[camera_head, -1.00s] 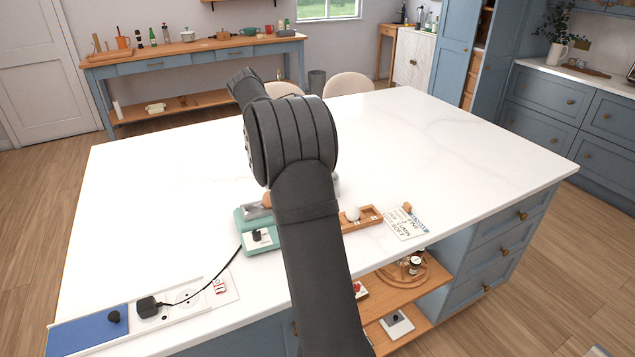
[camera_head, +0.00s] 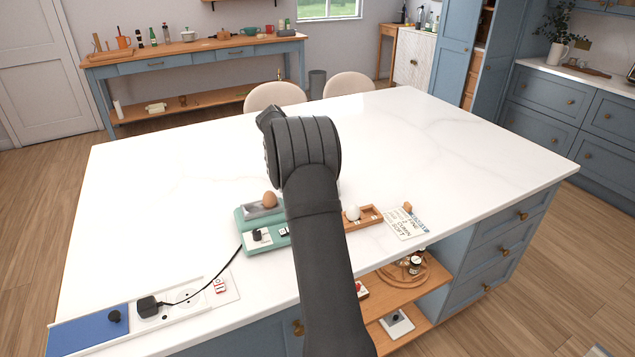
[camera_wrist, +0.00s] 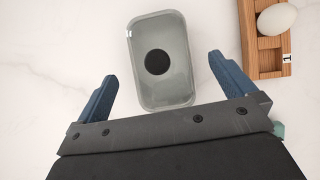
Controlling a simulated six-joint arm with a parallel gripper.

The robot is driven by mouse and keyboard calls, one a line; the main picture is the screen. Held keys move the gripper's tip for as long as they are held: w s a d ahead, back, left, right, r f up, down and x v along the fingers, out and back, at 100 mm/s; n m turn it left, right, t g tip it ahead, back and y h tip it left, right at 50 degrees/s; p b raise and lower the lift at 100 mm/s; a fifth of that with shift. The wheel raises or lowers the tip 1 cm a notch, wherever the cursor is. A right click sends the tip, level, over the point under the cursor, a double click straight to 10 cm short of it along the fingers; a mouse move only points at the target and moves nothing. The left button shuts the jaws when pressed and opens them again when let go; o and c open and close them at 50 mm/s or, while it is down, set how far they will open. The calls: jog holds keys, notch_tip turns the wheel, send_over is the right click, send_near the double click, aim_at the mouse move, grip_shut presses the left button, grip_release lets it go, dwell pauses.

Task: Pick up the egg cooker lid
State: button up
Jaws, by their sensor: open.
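The egg cooker lid (camera_wrist: 147,92) is a translucent grey rounded box with a round black knob (camera_wrist: 158,62). It lies on the white counter in the wrist view. My gripper (camera_wrist: 162,69) is open, with one blue finger on the left of the lid and one on the right, and both look apart from it. How high the fingers are above the counter I cannot tell. The teal egg cooker (camera_head: 246,220) stands on the counter in the head view with a brown egg (camera_head: 270,199) on top. My arm hides the lid and fingers there.
A wooden egg rack (camera_head: 375,214) with a white egg (camera_head: 353,212) stands right of my arm; it also shows close to the right finger in the wrist view (camera_wrist: 247,38). A card (camera_head: 404,224) lies farther right. A black cord (camera_head: 228,268) runs to a socket strip.

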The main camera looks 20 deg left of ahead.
jog(key=x, duration=0.5)
jog(key=shift+s+a+f, duration=0.15)
jog(key=shift+s+f, duration=0.05)
jog(key=shift+f, duration=0.1)
jog(key=c, duration=1.1)
